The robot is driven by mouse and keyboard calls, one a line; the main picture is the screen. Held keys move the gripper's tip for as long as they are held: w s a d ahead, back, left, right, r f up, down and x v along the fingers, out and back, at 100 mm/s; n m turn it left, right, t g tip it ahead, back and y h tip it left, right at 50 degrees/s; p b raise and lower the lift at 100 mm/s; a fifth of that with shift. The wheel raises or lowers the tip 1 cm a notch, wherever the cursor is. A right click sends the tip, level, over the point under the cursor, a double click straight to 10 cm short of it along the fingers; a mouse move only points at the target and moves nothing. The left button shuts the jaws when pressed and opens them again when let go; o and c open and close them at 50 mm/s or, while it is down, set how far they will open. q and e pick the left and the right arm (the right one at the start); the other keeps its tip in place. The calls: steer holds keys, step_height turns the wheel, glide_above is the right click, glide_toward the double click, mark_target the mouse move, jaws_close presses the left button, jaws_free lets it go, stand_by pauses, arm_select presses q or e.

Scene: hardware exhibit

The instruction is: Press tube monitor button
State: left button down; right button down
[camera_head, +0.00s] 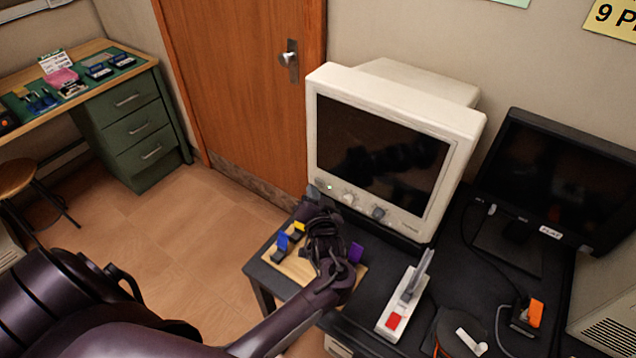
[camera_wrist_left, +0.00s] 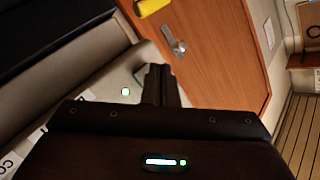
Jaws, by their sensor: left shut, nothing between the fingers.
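The tube monitor (camera_head: 458,135) is a cream-white CRT with a dark screen, standing on a black table. A small green light (camera_head: 329,187) glows at the lower left of its front, beside a round knob (camera_head: 348,198). The green light also shows in the left wrist view (camera_wrist_left: 126,92), on the pale bezel left of my fingers. My left gripper (camera_head: 314,192) is shut and empty, with its tips close to the monitor's lower left corner. It also shows in the left wrist view (camera_wrist_left: 160,72). I cannot tell whether the fingers touch the bezel. My right gripper is out of view.
A wooden board (camera_head: 292,267) with blue, yellow and purple pieces lies under my left wrist. A grey lever device with a red patch (camera_head: 394,321) stands to its right. A black flat monitor (camera_head: 560,180) stands further right. A wooden door (camera_head: 235,90) is behind.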

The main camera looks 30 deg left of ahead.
arm_select(q)
steer(key=s+p, duration=0.1)
steer(key=s, duration=0.1)
steer(key=s+p, duration=0.2)
steer(key=shift+a+r, duration=0.15)
steer(key=shift+s+a+p, duration=0.1)
steer(key=shift+s+p, duration=0.45)
steer(key=shift+s, duration=0.45)
steer(key=shift+f, duration=0.2)
